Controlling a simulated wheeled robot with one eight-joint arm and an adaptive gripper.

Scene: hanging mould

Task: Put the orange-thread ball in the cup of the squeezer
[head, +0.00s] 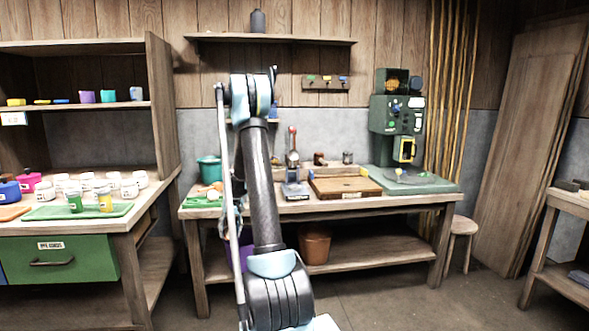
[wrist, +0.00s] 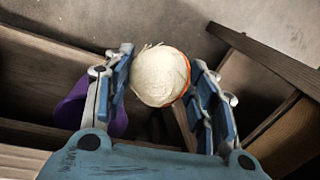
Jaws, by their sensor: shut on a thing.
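My gripper (wrist: 160,78) is shut on a cream ball (wrist: 158,72) with an orange band along its right edge. The ball sits between the two blue-padded fingers, near their tips. In the head view my arm hides most of the gripper, and I cannot make out the held ball. A small lever device with a red knob (head: 293,134) stands on the middle bench, right of my arm; it looks like the squeezer. Its cup is too small to make out.
The bench (head: 330,205) also bears a teal pot (head: 208,168), a wooden board (head: 345,187) and a green machine (head: 396,125). A purple bucket (wrist: 72,105) shows beyond my gripper's left finger. A brown bucket (head: 315,246) stands on the lower shelf.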

